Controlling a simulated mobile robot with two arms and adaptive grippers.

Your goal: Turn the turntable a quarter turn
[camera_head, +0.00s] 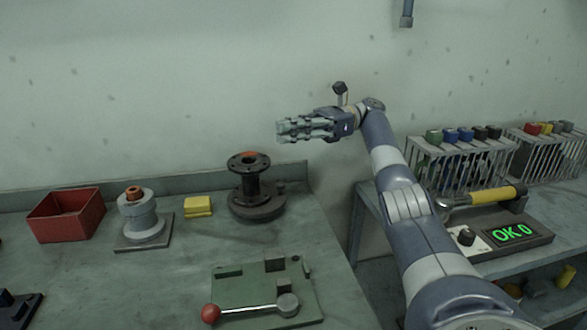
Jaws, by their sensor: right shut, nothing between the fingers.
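The turntable (257,211) is a dark round base near the back right of the left bench. A dark flanged valve body (250,182) stands upright on it, with an orange mark at its top rim. My right gripper (280,131) is shut and empty. It is raised above and slightly right of the valve body, pointing left, and is apart from it. My left gripper does not show.
On the bench (165,275) are a red bin (66,216), a grey stepped part (142,215), a yellow block (198,207) and a green fixture with a red-knobbed lever (250,308). At right, a second bench holds racks (460,165), a yellow-handled wrench (488,196) and a display reading "OK 0" (513,232).

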